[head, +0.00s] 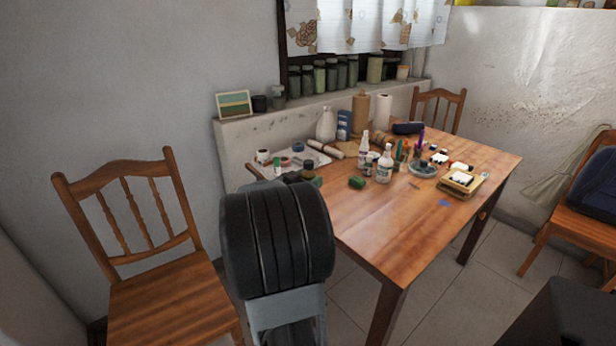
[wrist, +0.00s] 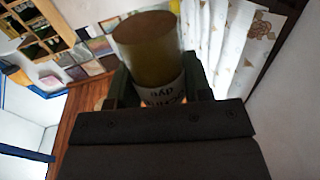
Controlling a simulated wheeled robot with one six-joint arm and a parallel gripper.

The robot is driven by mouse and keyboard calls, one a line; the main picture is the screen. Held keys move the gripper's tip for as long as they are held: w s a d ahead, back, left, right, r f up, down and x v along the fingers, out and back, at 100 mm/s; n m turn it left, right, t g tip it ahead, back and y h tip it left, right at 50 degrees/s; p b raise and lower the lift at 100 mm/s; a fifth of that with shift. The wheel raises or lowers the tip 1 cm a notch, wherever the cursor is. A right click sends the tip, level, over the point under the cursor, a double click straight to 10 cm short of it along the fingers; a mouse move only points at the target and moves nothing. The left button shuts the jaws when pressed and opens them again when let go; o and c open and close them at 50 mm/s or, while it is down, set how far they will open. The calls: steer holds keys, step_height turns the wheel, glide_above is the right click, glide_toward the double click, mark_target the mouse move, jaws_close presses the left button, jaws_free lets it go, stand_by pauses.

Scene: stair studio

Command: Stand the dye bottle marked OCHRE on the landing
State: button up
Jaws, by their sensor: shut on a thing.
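My gripper (wrist: 159,83) shows in the wrist view, its two dark fingers shut on either side of a dye bottle (wrist: 148,48). The bottle is a yellow-brown cylinder with a white label band close to the fingers. The word "dye" shows on the label, turned over; the colour name beside it is partly hidden and I cannot read it surely. In the head view my own dark arm fills the lower middle, and the gripper and held bottle cannot be made out there. I cannot pick out a landing in either view.
A wooden table (head: 368,232) carries paint bottles, brushes and small pots; its near front part is bare. A wooden chair (head: 160,290) stands at left. A ledge (head: 240,123) with several dark jars runs below the curtained window (head: 350,25). Another chair (head: 570,216) is at right.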

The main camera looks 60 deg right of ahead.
mark_target(307, 168)
steer(key=shift+n+t, duration=0.4)
steer(key=shift+t, duration=0.2)
steer(key=r, duration=0.1)
steer(key=a+r, duration=0.1)
steer(key=r, duration=0.1)
steer(key=a+r, duration=0.1)
steer(key=shift+s+a+r, duration=0.15)
steer(key=shift+a+r, duration=0.05)
steer(key=shift+r, duration=0.1)
steer(key=w+a+f+n+t+y, duration=0.3)
steer(key=w+a+f+n+t, duration=0.3)
steer(key=w, duration=0.5)
steer(key=w+a+f+n+t+y, duration=0.3)
steer(key=w+a+f+n+t, duration=0.2)
steer(key=w+a+f+t, duration=0.4)
steer(key=w+a+f+n+t+y, duration=0.2)
steer(key=a+f+n+y, duration=0.3)
steer(key=a+f, duration=0.6)
steer(key=w+a+f+n+t+y, duration=0.25)
steer(key=a+f+y, duration=0.45)
steer(key=a+f, duration=0.4)
steer(key=s+r+p, duration=0.2)
steer(key=r+p, duration=0.6)
steer(key=r, duration=0.2)
steer(key=s+r+p, duration=0.2)
steer(key=r+p, duration=0.7)
steer(key=r, duration=0.1)
steer(key=shift+s+a+r, duration=0.3)
steer(key=shift+s+r, duration=0.05)
steer(key=shift+s, duration=0.05)
